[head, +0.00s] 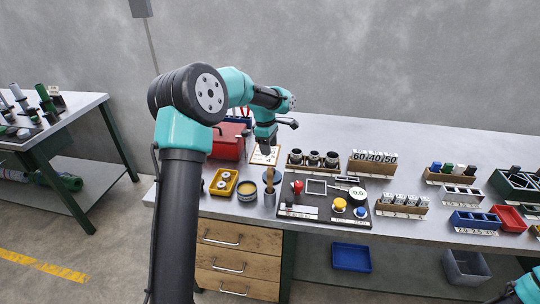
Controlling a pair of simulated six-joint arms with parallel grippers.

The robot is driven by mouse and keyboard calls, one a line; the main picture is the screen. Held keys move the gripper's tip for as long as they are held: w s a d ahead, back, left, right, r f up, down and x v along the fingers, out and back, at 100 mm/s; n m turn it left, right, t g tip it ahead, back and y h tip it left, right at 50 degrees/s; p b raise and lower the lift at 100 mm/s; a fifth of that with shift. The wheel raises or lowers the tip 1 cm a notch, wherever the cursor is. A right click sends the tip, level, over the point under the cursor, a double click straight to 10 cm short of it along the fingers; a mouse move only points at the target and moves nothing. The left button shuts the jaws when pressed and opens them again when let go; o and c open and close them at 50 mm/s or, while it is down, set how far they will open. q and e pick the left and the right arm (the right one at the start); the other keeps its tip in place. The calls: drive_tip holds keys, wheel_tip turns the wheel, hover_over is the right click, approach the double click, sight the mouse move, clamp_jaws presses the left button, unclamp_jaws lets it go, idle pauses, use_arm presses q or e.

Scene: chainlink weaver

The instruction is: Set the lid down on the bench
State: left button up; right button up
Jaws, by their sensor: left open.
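My left gripper (265,148) is above the back of the bench (330,130), over a pale card with a small mark (258,157). It is open; its fingertips are small and partly hidden by its own body. I cannot clearly make out a lid between them. A round dark tin (246,195) with a yellow inside stands on the bench in front of the gripper, beside a grey cup (269,198) holding a brush. A dark round shape (277,176) shows partly behind the brush; I cannot tell whether it is the lid. My right gripper is out of view.
A yellow tray (223,183) with white rings and a red toolbox (226,143) are at left. A dark panel with buttons (324,188) and racks of cylinders (312,161) are close on the right. Bare bench lies behind the racks.

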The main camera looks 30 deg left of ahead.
use_arm(q)
drive_tip(key=shift+r, duration=0.3)
